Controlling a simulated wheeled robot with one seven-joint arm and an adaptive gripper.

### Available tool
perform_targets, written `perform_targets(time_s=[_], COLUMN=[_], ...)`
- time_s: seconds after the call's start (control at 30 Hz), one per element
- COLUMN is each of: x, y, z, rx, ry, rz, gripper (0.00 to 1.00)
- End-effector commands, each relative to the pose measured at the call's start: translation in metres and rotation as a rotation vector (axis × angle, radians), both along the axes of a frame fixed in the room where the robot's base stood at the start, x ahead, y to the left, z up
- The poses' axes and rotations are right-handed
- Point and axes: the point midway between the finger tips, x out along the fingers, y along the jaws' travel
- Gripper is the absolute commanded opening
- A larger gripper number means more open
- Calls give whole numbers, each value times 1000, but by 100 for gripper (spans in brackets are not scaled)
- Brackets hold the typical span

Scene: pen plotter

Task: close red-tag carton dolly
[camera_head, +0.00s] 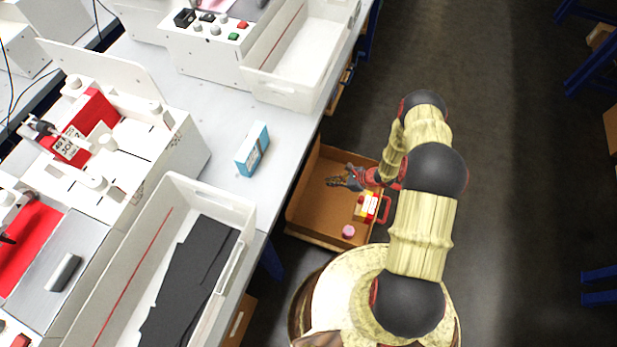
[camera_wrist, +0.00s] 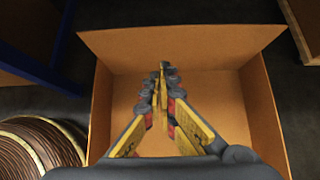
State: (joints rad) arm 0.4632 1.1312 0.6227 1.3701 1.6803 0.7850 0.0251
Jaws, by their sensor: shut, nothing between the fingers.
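The brown open carton of the dolly (camera_head: 312,184) stands on the floor beside the table's edge, sticking out into the aisle. A red, yellow and white tag (camera_head: 367,207) and a red handle (camera_head: 385,208) are at its right side. In the wrist view its far wall (camera_wrist: 180,48) and bare inside show below my fingers. My gripper (camera_head: 335,182) is shut and empty, over the open carton in the head view. Its fingertips (camera_wrist: 163,68) point toward the far wall; I cannot tell whether they touch it. The carton's wheels are hidden.
A small pink round thing (camera_head: 348,231) is near the carton's front corner. The table (camera_head: 222,100) runs along the left, with white trays and machines on it. A blue table leg (camera_wrist: 45,65) stands left of the carton. The aisle floor (camera_head: 510,200) to the right is clear.

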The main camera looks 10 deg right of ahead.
Motion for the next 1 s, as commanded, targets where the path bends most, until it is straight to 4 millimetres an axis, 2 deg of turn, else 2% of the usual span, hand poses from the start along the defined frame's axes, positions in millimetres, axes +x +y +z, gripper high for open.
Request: perform_targets(time_s=[0.17, 0.6, 0.8, 1.0], x=[8, 40, 56, 61], y=[11, 61, 83, 91], z=[-15, -76, -71, -70], rx=[-2, -2, -1, -1], ry=[1, 1, 0, 0], rz=[1, 4, 4, 2], gripper=[0, 0, 0, 0])
